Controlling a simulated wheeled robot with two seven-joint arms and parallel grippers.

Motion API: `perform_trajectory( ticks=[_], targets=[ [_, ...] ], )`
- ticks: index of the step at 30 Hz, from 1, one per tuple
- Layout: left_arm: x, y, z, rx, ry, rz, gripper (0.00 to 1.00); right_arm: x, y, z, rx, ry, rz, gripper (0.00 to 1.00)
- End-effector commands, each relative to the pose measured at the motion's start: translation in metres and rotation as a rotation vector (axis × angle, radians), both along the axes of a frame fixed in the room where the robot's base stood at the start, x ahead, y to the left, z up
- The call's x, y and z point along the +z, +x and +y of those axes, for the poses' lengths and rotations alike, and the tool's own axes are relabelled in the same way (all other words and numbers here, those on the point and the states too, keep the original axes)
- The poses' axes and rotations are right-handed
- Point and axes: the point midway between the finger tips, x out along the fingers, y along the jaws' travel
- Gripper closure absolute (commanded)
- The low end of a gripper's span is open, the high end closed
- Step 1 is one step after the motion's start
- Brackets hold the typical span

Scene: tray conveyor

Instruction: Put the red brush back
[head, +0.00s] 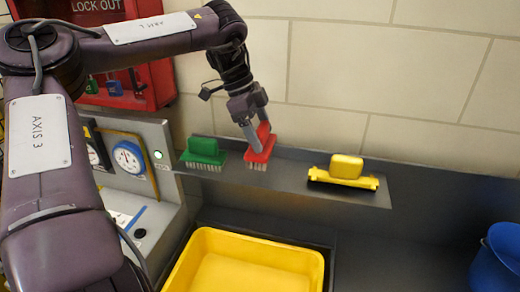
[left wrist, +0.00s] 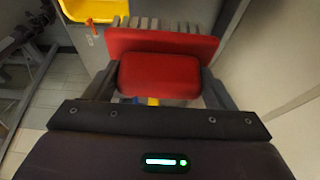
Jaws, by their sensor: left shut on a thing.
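The red brush (head: 260,150) is at the grey wall shelf (head: 290,183), between a green brush (head: 204,152) and a yellow brush (head: 344,172). My left gripper (head: 258,135) is shut on the red brush from above. The bristles point down at the shelf; I cannot tell whether they touch it. In the left wrist view the red brush (left wrist: 160,75) sits between the two fingers (left wrist: 158,88). My right gripper is not in view.
A yellow tray (head: 205,250) stands below the shelf. A blue bucket (head: 497,258) is at the right edge. A gauge panel (head: 130,158) and a red lock-out box (head: 160,82) are on the left. The tiled wall rises behind the shelf.

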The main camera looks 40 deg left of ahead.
Motion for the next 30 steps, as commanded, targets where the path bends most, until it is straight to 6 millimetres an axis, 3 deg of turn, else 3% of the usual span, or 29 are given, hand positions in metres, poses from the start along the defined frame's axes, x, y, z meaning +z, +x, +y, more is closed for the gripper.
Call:
perform_trajectory(
  ticks=[13, 26, 27, 30],
  targets=[
    [-0.051, 0.0, 0.0, 0.0, -0.001, 0.002, 0.44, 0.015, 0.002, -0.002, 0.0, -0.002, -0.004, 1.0],
    [-0.059, 0.0, 0.0, -0.001, 0.0, 0.0, 0.44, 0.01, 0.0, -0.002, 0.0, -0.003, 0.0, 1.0],
    [-0.058, 0.0, 0.0, -0.001, 0.001, 0.0, 0.18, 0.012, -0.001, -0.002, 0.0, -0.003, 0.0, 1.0],
    [-0.058, 0.0, 0.0, -0.001, 0.001, 0.0, 0.05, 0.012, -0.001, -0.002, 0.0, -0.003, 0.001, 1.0]
  ],
)
